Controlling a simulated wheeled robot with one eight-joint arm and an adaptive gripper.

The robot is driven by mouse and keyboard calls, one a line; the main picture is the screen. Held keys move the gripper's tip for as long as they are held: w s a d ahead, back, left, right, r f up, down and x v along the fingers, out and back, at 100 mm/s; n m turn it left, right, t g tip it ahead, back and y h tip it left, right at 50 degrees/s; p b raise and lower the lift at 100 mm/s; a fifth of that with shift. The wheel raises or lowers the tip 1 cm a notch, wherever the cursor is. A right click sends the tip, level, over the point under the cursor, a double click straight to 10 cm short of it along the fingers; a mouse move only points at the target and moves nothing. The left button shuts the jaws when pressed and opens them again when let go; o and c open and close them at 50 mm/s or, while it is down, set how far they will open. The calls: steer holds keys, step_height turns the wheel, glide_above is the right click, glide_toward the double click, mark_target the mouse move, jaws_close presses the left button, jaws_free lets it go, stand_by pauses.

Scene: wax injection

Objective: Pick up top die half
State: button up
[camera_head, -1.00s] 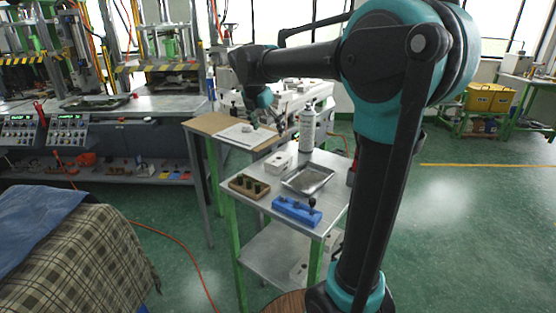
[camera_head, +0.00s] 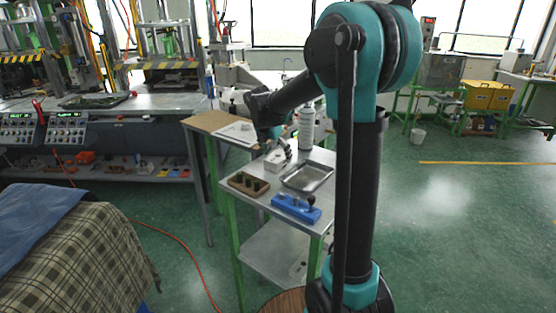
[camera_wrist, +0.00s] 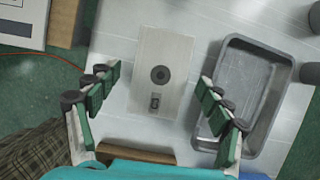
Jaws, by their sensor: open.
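The die (camera_wrist: 180,120) is a pale rectangular block with a dark round ring and a small dark slot on its upper face. It lies flat on the metal table (camera_wrist: 115,40). I cannot tell a seam between its halves from above. It also shows in the head view (camera_head: 272,166), partly hidden by my gripper. My gripper (camera_wrist: 158,83) is open and empty, with green-padded fingers to the left and right of the die in the wrist view, apart from it. In the head view my gripper (camera_head: 277,147) hangs above the die.
A metal tray (camera_wrist: 226,80) lies close to the right of the die, under the right finger in view. A brown wooden block (camera_head: 236,184) and a blue fixture (camera_head: 297,210) are at the table's front. A white bottle (camera_head: 306,128) stands behind the tray.

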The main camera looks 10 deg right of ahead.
steer(key=shift+w+d+f, duration=0.1)
steer(key=shift+f, duration=0.35)
steer(key=c, duration=1.4)
steer(key=shift+c, duration=0.5)
steer(key=shift+r, duration=0.15)
